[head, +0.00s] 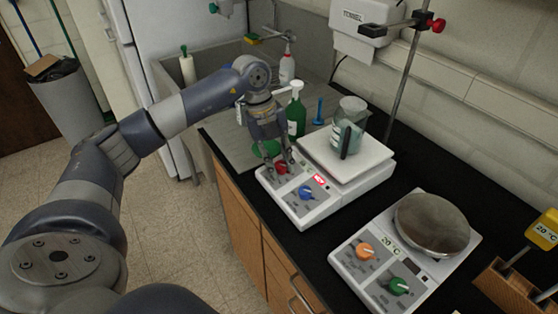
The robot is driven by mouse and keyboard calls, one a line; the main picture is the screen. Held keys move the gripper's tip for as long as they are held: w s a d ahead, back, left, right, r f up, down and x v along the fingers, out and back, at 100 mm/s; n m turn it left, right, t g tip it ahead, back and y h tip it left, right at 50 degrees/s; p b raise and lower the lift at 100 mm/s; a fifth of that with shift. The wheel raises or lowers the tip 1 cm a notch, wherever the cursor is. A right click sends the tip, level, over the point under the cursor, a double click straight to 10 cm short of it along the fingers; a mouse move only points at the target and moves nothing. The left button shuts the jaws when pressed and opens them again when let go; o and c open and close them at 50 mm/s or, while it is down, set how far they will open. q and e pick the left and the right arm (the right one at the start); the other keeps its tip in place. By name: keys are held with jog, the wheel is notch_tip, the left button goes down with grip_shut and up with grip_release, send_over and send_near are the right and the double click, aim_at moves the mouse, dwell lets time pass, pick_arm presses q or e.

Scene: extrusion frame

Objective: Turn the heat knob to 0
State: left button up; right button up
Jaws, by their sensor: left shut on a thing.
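The white hot plate (325,210) near the middle of the counter has a red knob (282,168) and a blue knob (306,193) on its sloped front panel. A small red display beside them appears to read HOT. My left gripper (280,160) reaches down from the left and is shut on the red knob, whose markings are too small to read. A beaker of bluish liquid (347,128) stands on the white plate top. My right gripper is not in view.
A second hot plate (345,262) with a round metal top, an orange knob and a green knob stands at the lower right. A green bottle (296,112) stands behind my left gripper. A metal stand rod (402,100) rises behind the beaker.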

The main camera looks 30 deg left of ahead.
pick_arm(q)
jog(key=o, duration=1.1)
jog(key=shift+c, duration=0.2)
jog(key=shift+r, duration=0.1)
jog(key=v, duration=1.1)
jog(key=shift+r, duration=0.45)
